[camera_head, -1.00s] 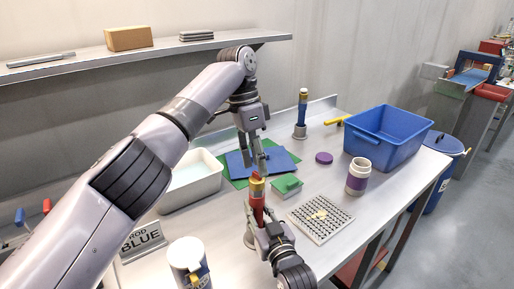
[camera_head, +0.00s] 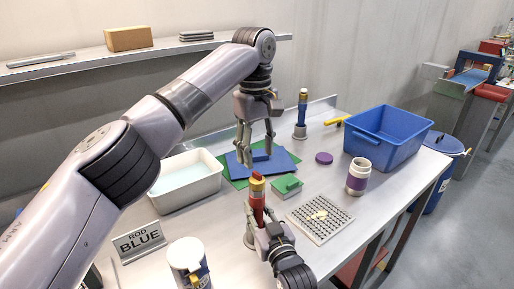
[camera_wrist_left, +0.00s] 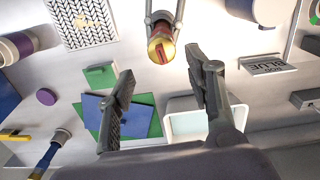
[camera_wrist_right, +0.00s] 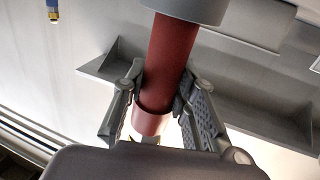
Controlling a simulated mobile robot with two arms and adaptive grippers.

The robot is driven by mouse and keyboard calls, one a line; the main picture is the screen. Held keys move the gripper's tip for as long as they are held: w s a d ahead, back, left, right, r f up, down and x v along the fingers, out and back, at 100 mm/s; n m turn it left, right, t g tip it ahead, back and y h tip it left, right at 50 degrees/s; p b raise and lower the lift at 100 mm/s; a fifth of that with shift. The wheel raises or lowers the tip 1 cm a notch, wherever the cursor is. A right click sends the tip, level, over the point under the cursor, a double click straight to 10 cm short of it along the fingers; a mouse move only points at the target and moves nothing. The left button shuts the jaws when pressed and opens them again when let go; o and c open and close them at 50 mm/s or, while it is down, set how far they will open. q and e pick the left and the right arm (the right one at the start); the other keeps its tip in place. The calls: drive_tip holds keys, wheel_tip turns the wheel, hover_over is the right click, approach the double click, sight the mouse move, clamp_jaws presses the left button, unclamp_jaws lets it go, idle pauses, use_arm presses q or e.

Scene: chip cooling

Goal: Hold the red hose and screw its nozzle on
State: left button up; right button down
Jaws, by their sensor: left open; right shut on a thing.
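The red hose (camera_head: 258,211) stands upright at the front of the bench. A yellow nozzle (camera_head: 257,187) with a red tip sits at its top; how tightly it is seated cannot be told. It also shows in the left wrist view (camera_wrist_left: 158,46). My right gripper (camera_head: 259,226) is shut around the red hose below the nozzle. The right wrist view shows its fingers (camera_wrist_right: 155,98) on both sides of the hose (camera_wrist_right: 172,55). My left gripper (camera_head: 256,152) is open and empty, above and apart from the nozzle. Its fingers (camera_wrist_left: 161,76) are spread wide.
A blue hose (camera_head: 301,117) stands behind. A white basin (camera_head: 207,194) is left, a perforated plate (camera_head: 335,222) right, and a blue bin (camera_head: 400,145) far right. A purple-banded jar (camera_head: 357,178) stands near the bin.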

sight(257, 173)
use_arm(q)
drive_tip(key=n, duration=0.4)
drive_tip(key=shift+s+r, duration=0.1)
drive_tip(key=shift+r, duration=0.1)
drive_tip(key=shift+f, duration=0.1)
drive_tip(key=shift+f, duration=3.95)
drive_tip(key=shift+c, duration=0.2)
